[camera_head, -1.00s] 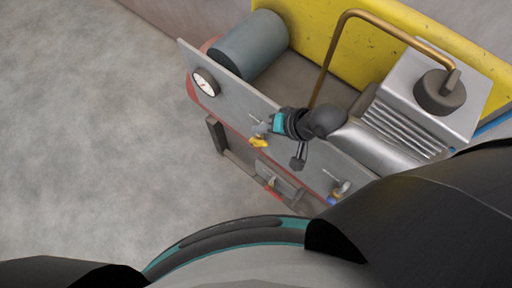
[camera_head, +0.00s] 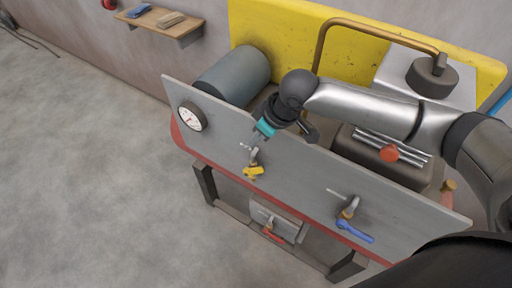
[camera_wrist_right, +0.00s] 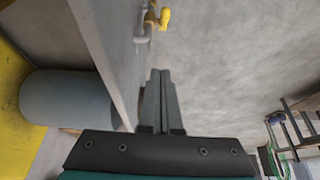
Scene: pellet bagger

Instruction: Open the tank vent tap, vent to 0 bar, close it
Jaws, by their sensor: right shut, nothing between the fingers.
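A yellow-handled tap (camera_head: 253,172) is on the grey front panel (camera_head: 292,185), right of the round white gauge (camera_head: 190,117). It also shows at the top of the right wrist view (camera_wrist_right: 164,18). A blue-handled tap (camera_head: 355,232) is further right, and a red-handled tap (camera_head: 272,237) is low under the panel. Which one is the tank vent tap is not labelled. The gauge's reading is too small to tell. My right gripper (camera_head: 256,139) is above the yellow tap, apart from it. Its fingers (camera_wrist_right: 160,102) are shut and empty. My left gripper is out of view.
A grey cylinder (camera_head: 234,76) lies behind the panel in front of a yellow back wall (camera_head: 285,32). A brown pipe (camera_head: 380,27) arches over the machine. A wooden shelf (camera_head: 160,20) is on the wall. The floor (camera_head: 85,165) at left is clear.

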